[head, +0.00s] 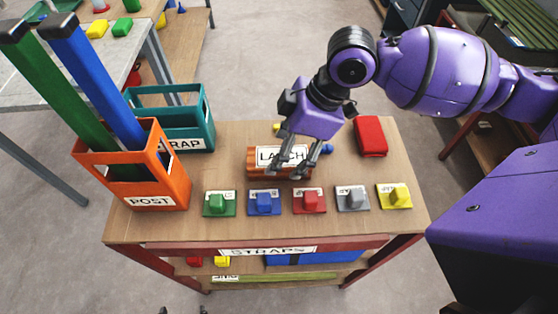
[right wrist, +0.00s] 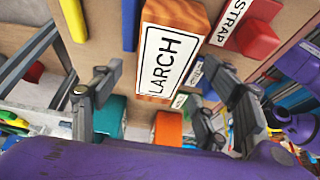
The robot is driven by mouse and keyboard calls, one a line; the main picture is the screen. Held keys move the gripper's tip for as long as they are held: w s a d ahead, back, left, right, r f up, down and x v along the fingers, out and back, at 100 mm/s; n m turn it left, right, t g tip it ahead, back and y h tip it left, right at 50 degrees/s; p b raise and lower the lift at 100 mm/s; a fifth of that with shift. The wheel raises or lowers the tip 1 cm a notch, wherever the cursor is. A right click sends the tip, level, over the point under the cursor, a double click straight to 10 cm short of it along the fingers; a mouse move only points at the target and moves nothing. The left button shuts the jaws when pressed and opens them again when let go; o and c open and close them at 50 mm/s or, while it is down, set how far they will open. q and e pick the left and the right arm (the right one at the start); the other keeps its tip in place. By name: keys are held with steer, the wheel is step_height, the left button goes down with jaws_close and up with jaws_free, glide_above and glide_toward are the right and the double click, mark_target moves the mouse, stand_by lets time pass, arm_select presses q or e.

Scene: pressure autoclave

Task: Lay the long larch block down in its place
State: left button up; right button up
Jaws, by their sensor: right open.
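The larch block (head: 254,163) is an orange-brown wooden piece with a white LARCH label. It lies at the middle of the table in the head view, partly covered by my right gripper. In the right wrist view the block (right wrist: 203,17) shows at top centre, its label facing the camera. My right gripper (head: 299,167) is open over the block; in the right wrist view its fingers (right wrist: 158,108) stand apart, one on each side of the label's lower end. Whether they touch the block is unclear. My left gripper is out of view.
Coloured knobbed plates, including a green one (head: 220,204) and a yellow one (head: 394,196), line the table front. A red block (head: 371,137) lies right. An orange POST crate (head: 172,188) holding tall green and blue bars and a teal crate (head: 206,131) stand left.

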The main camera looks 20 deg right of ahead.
steer(key=shift+x, duration=1.45)
steer(key=shift+a+r, duration=0.1)
steer(key=c, duration=1.6)
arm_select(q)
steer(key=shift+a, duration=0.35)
arm_select(e)
steer(key=shift+r, duration=0.1)
